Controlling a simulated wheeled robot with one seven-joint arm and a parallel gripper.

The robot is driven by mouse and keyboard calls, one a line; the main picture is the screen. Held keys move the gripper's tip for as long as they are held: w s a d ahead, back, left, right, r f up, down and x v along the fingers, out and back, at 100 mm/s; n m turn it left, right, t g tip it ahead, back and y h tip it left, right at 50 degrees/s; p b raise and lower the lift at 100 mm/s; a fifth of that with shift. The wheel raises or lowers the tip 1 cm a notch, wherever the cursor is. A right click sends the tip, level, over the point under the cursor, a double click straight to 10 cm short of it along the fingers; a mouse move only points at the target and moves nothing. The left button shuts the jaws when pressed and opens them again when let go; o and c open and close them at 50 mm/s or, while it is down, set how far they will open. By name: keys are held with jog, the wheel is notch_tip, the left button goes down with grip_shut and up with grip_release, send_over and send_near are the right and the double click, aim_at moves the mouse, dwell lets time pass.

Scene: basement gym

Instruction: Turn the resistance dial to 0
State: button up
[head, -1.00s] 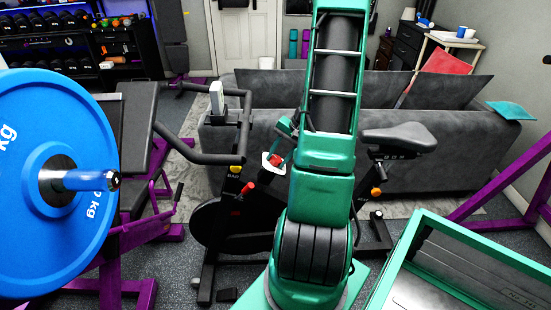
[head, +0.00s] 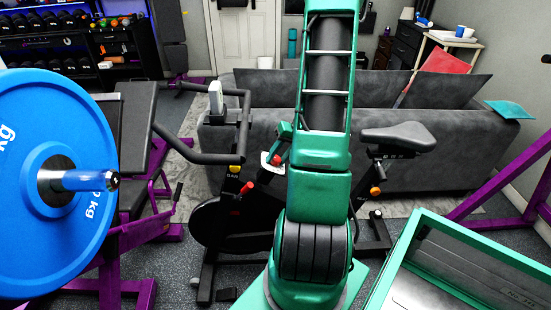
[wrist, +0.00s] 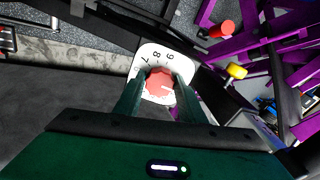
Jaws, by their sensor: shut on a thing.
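The resistance dial is a red knob (wrist: 159,82) on a white plate (wrist: 150,56) with black numbers. The 7, 8 and one more digit (6 or 9) show beyond the knob in the wrist view; the other numbers are hidden by my fingers and the knob. My gripper (wrist: 157,92) has one green finger on each side of the knob and is shut on it. In the head view the red knob (head: 276,160) shows on the exercise bike (head: 237,185), left of my arm, with a green finger beside it. I cannot clearly read the knob's setting.
A yellow knob (wrist: 236,71) and a red knob (wrist: 222,30) sit near the dial in the wrist view. The bike's handlebar (head: 205,158) is left of my arm. A blue weight plate (head: 45,120) fills the far left; a grey sofa (head: 420,175) stands behind.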

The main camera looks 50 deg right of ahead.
jog(key=shift+w+d+r, duration=0.15)
jog(key=shift+w, duration=0.05)
dwell(0.3)
jog(key=o, duration=0.9)
jog(key=shift+o, duration=0.7)
jog(key=shift+s, duration=0.1)
jog(key=v, duration=1)
jog(key=shift+r, duration=0.25)
jog(key=shift+s, duration=0.1)
